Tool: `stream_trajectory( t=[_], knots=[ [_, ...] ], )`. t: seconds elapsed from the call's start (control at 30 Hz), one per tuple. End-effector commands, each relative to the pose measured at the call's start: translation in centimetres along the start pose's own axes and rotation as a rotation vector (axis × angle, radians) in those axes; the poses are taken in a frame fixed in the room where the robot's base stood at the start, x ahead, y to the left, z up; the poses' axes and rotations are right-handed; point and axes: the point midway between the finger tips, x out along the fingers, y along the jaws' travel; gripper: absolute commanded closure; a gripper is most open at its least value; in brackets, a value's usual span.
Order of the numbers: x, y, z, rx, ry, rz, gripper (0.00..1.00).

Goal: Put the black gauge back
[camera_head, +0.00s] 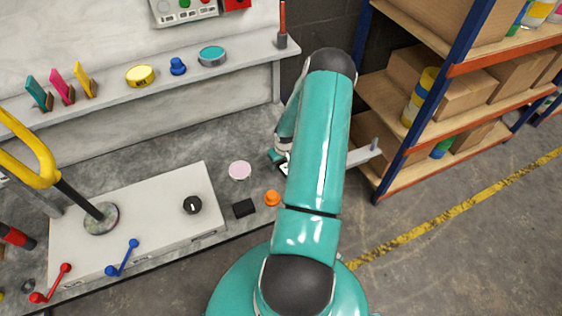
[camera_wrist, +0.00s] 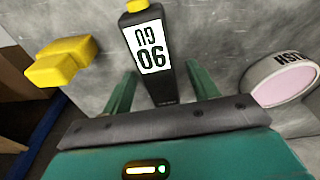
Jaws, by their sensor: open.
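The black gauge (camera_wrist: 155,88) lies on the grey bench surface in the wrist view. It has a white label with "06" and a yellow tip at its far end. My gripper (camera_wrist: 161,84) is open, with one green finger on each side of the gauge's near end. A gap shows beside the gauge on both sides, and I cannot tell how high the fingers are above the bench. In the head view my arm hides most of the gripper (camera_head: 279,157) and the gauge; only a small black-and-white piece shows there.
Teal (camera_head: 39,93), magenta (camera_head: 61,87) and yellow (camera_head: 84,80) upright pieces stand on the wall shelf (camera_head: 125,100). A pink-topped tin (camera_wrist: 285,82) is right of the gripper and a yellow block (camera_wrist: 62,62) left. A black block (camera_head: 243,208) and orange knob (camera_head: 272,198) are near.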

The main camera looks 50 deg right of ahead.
Motion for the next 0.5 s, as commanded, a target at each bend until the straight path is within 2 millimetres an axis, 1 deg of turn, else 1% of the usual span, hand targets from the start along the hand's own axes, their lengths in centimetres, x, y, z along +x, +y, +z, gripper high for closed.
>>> stream_trajectory(
  t=[0.13, 0.27, 0.5],
  knots=[
    [-0.5, 0.1, 0.0, 0.001, 0.001, 0.001, 0.41],
    [-2.1, 0.1, -0.1, 0.001, 0.001, 0.002, 0.41],
    [-7.0, 0.1, -0.1, 0.001, 0.003, 0.003, 0.41]
  ],
)
